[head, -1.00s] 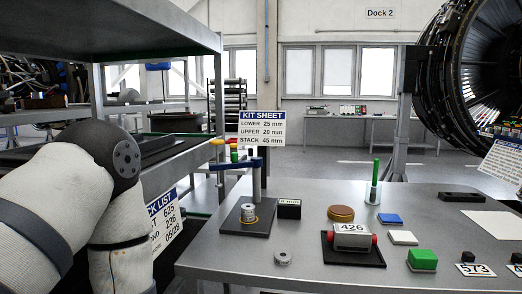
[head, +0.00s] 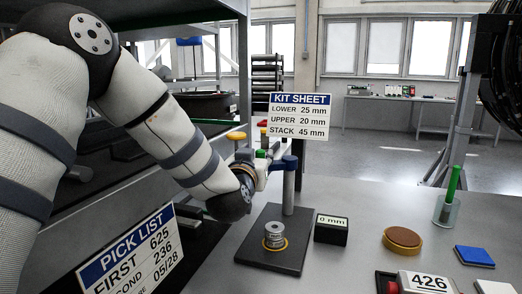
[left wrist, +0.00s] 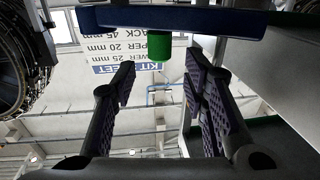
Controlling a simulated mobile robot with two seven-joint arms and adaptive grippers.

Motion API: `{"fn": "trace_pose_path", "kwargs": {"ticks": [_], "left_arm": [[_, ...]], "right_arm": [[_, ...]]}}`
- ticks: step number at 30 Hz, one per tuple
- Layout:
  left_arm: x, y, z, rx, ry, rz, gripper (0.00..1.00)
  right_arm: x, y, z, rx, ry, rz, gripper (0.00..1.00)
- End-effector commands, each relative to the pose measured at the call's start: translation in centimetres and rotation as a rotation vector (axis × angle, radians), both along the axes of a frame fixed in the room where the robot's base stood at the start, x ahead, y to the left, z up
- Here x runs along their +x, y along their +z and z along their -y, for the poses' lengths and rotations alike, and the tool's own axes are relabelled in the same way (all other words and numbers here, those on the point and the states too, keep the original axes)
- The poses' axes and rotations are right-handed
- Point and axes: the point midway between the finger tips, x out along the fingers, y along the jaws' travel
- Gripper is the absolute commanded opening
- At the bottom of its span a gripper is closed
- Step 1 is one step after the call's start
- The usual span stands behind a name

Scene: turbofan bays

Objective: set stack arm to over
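The stack arm is a blue bar on a grey post (head: 289,190) with a blue cap (head: 290,162). In the head view most of the bar is hidden by my left gripper (head: 262,165). In the left wrist view the blue bar (left wrist: 180,18) crosses the top, with a green knob (left wrist: 158,55) on it. My left gripper (left wrist: 157,78) is open, its fingers on either side of the knob's line and apart from it. A grey stack (head: 274,233) sits in a yellow ring on the dark base plate (head: 258,256). My right gripper is not in view.
The kit sheet (head: 299,116) stands behind the post. A black 0 mm block (head: 331,229) is right of the plate. A shelf and pick list (head: 130,250) are left.

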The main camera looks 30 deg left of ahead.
Motion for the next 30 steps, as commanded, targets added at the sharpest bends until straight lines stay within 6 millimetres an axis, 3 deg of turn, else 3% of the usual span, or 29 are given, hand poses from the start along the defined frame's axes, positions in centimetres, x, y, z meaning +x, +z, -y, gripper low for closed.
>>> {"fn": "trace_pose_path", "kwargs": {"ticks": [6,16,17,22,30], "left_arm": [[3.6,0.0,-1.4,-0.001,0.002,0.0,0.4],[4.4,-0.1,-1.7,-0.001,0.0,-0.002,0.4],[4.4,-0.1,-1.7,-0.002,0.0,-0.002,0.38],[4.4,-0.1,-1.7,-0.002,0.0,-0.002,0.0],[4.6,-0.1,-1.6,-0.001,0.001,-0.002,0.0]], "right_arm": [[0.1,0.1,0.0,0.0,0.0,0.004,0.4],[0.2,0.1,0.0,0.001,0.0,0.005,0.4],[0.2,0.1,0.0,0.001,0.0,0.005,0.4],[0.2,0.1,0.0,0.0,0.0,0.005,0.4],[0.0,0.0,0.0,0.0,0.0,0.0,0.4]]}}
